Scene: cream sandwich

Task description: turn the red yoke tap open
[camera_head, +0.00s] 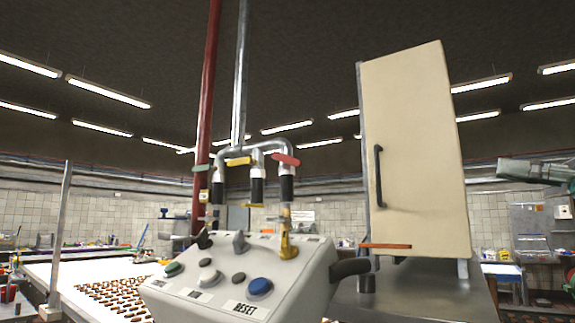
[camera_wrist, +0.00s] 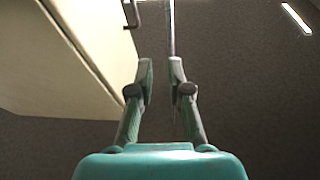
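The red yoke tap (camera_head: 285,159) shows in the head view as a red lever on top of the right-hand drop of a metal pipe yoke. The lever lies nearly level, tilting slightly down to the right. A black-sleeved pipe hangs below it over the grey control console. My gripper (camera_wrist: 161,75) shows in the wrist view with its two fingers apart and nothing held between them.
A yellow lever (camera_head: 238,161) and a green lever (camera_head: 203,168) are left of the red one. A cream cabinet (camera_head: 415,150) with a black handle stands to the right and also fills the wrist view's upper left (camera_wrist: 60,70). The console (camera_head: 235,275) has several buttons.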

